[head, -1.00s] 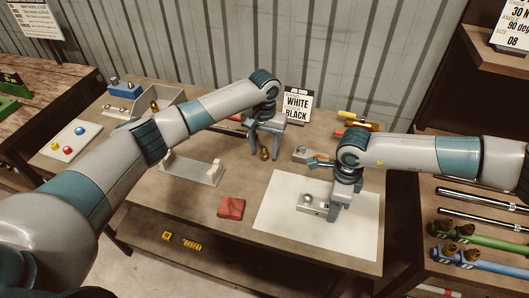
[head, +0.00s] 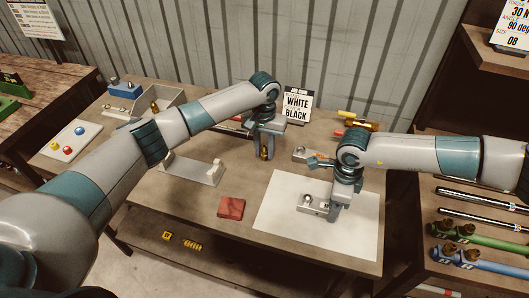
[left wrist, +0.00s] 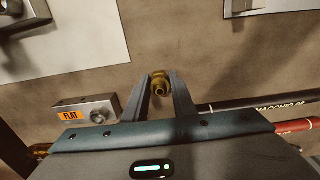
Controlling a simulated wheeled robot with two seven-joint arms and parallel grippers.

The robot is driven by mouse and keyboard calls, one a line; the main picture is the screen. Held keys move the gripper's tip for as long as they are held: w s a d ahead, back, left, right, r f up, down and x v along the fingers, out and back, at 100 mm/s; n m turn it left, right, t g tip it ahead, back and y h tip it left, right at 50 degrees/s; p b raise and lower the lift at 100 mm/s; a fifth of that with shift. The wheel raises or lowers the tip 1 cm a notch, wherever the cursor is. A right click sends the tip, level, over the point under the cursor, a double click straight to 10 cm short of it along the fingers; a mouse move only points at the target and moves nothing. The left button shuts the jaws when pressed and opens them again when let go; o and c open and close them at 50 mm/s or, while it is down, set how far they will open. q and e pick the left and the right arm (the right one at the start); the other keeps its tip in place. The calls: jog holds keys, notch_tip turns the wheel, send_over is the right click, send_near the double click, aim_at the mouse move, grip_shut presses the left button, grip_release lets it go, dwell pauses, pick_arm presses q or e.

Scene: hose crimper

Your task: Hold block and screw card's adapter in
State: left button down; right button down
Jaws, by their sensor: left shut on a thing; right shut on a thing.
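A small brass adapter (head: 264,153) stands near the back middle of the table, below the job card (head: 298,104), which reads white and black. My left gripper (head: 266,157) is shut on the adapter; in the left wrist view the adapter (left wrist: 160,84) sits between the two fingertips. A silver block (head: 311,204) with a round port on top rests on the white mat (head: 290,235). My right gripper (head: 335,215) is shut on the block's right end. The block also shows at the top left of the left wrist view (left wrist: 30,17).
A red pad (head: 231,207) and a pale cradle (head: 192,172) stand left of the mat. Tools lie at the back right. The front of the table is mostly clear.

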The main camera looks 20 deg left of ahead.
aim_at(264, 146)
pick_arm(q)
jog(key=shift+r, duration=3.4)
pick_arm(e)
jog(key=c, duration=1.1)
grip_release()
jog(key=shift+r, duration=0.1)
notch_tip(264, 146, up, 12)
pick_arm(q)
jog(key=shift+s+f, duration=0.1)
jog(key=shift+f, duration=0.05)
pick_arm(e)
jog(key=shift+s, duration=0.1)
